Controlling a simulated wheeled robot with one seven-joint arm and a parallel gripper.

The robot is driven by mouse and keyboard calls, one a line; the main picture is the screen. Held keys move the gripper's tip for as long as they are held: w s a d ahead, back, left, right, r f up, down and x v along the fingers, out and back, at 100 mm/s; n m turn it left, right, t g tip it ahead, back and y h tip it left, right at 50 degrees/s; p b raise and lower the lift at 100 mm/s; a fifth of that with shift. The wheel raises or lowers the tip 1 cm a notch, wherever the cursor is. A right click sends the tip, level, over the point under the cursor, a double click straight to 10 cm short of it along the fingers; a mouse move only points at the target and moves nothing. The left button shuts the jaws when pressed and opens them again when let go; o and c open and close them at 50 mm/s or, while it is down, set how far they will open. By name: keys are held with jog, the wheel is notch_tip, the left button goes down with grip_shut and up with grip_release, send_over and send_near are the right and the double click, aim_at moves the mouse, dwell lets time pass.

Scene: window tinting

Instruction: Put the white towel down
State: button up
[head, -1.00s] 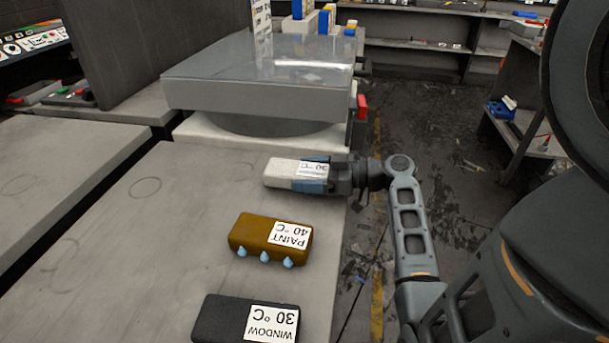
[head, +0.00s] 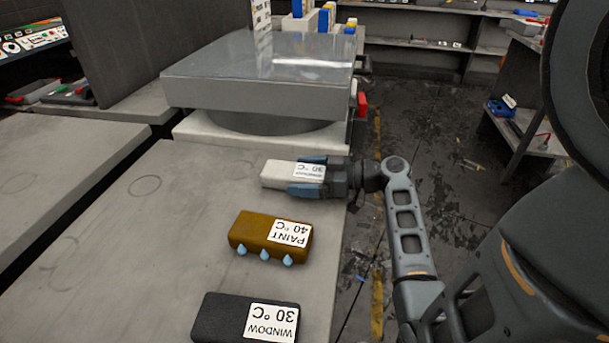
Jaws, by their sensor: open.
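The white towel (head: 280,174), a folded block with a 30 °C label, lies on the grey table (head: 190,210) near its right edge, just in front of the raised platform. My gripper (head: 310,175) comes in from the right, with its blue-tipped fingers open on either side of the labelled end of the towel. A small gap shows around the towel. Its underside is hidden, but it appears to rest on the table.
A brown towel (head: 257,235) labelled PAINT 40 °C with drop marks lies nearer on the table. A black towel (head: 222,317) labelled WINDOW 30 °C lies nearest. A glass-topped grey platform (head: 255,95) stands behind. The table's left part is clear.

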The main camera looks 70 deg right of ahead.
jog(key=shift+r, duration=0.2)
jog(key=shift+s, duration=0.35)
jog(key=s+r+b, duration=0.1)
jog(key=s, duration=1)
jog(key=shift+d+r, duration=0.35)
jog(key=shift+d, duration=0.1)
jog(key=shift+s, duration=0.1)
